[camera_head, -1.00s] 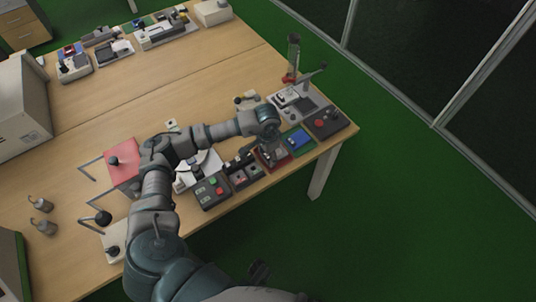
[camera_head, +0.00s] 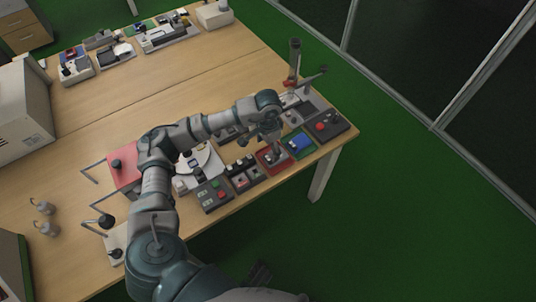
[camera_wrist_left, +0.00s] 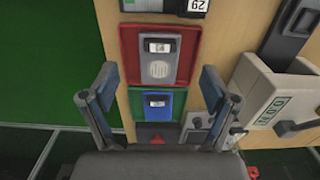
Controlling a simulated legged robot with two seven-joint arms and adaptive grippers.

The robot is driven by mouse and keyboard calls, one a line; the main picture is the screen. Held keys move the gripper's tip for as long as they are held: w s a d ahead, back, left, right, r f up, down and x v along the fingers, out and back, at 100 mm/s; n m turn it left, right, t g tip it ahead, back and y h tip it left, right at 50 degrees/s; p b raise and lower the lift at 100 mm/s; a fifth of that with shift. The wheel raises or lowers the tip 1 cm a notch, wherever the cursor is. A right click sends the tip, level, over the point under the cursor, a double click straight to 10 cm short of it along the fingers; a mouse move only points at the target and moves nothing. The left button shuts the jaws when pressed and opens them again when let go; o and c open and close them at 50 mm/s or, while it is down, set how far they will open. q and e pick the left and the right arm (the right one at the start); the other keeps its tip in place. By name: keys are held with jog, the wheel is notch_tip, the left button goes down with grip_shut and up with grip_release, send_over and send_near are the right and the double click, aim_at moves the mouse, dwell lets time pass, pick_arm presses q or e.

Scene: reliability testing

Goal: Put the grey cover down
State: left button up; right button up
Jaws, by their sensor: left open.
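My left gripper (camera_head: 268,139) is open above the red unit (camera_head: 272,160) near the table's front edge. In the left wrist view, my left gripper's (camera_wrist_left: 154,92) two fingers stand wide apart with nothing between them. The red unit (camera_wrist_left: 187,72) shows between and beyond the fingertips, with a grey inner panel (camera_wrist_left: 158,70) bearing a small label window and a round grey part. The panel looks flat in its red frame; I cannot tell for sure whether it is the grey cover. My right gripper is not in view.
A blue unit (camera_head: 300,143) and a dark box with a red button (camera_head: 327,124) stand to the right. A box with green and red buttons (camera_head: 212,194) stands to the left. A tall tube (camera_head: 294,62) rises behind. Bare wood (camera_head: 130,112) lies further back.

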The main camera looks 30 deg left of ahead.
aim_at(268, 157)
pick_arm(q)
notch_tip(268, 157, up, 5)
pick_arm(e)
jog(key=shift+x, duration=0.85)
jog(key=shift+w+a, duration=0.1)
